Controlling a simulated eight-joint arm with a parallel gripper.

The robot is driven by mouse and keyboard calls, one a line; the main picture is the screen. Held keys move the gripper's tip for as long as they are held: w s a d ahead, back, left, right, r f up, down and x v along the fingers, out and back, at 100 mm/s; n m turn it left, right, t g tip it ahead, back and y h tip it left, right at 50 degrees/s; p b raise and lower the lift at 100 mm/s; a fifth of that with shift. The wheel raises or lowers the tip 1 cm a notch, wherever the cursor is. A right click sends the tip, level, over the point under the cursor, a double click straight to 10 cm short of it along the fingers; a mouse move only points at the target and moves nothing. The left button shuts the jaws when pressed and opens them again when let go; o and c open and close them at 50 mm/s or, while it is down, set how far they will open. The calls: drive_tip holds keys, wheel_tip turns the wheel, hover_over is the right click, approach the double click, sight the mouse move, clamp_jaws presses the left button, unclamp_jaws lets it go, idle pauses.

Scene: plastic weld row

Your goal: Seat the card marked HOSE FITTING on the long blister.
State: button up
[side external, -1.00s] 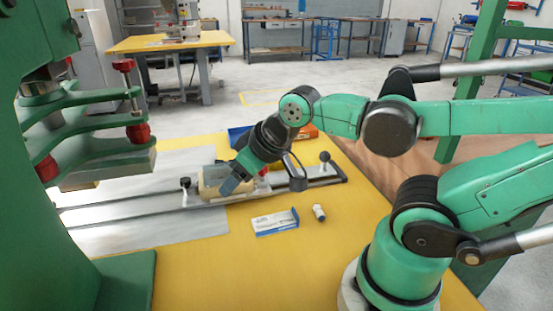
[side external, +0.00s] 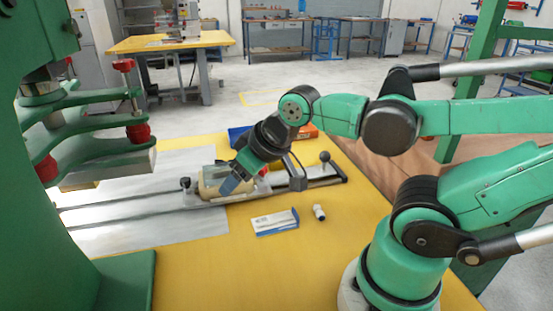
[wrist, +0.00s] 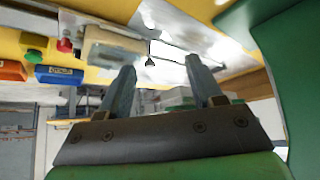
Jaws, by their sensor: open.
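A white card with a blue edge (side external: 275,222) lies flat on the yellow table, in front of the sliding carriage; its print is too small to read. My gripper (side external: 228,187) is above the carriage, beside a beige block (side external: 209,178), well to the left of the card and higher. In the wrist view its two fingers (wrist: 160,72) stand wide apart with nothing between them; the beige block (wrist: 115,48) is beyond the left finger. I cannot make out a long blister; my wrist and the block hide part of the carriage.
A small white-and-black cylinder (side external: 319,213) lies right of the card. The carriage rails (side external: 120,209) run left towards the green press (side external: 110,120). Blue (wrist: 58,76) and orange (wrist: 12,70) bins stand behind. The yellow table in front of the card is clear.

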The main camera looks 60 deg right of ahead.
drive_tip(key=shift+d, duration=0.15)
drive_tip(key=c, duration=0.4)
drive_tip(key=d+f+m+g, duration=0.2)
drive_tip(key=d, duration=0.1)
drive_tip(key=s+d+m+g, duration=0.1)
drive_tip(key=d, duration=0.1)
drive_tip(key=shift+d+f+m+h, duration=0.2)
drive_tip(key=shift+f+m+h, duration=0.2)
drive_tip(key=shift+c, duration=1)
drive_tip(key=s+d+f+m+g, duration=0.2)
drive_tip(key=d+m, duration=0.1)
drive_tip(key=s+d+f+m+g, duration=0.1)
drive_tip(key=d+g, duration=0.1)
drive_tip(key=shift+s+f+m+y, duration=0.25)
drive_tip(key=shift+s+m+y, duration=0.05)
drive_tip(key=shift+s+y, duration=0.1)
drive_tip(key=shift+s+d+f, duration=0.1)
drive_tip(key=shift+d+f, duration=0.05)
drive_tip(key=shift+f, duration=3.4)
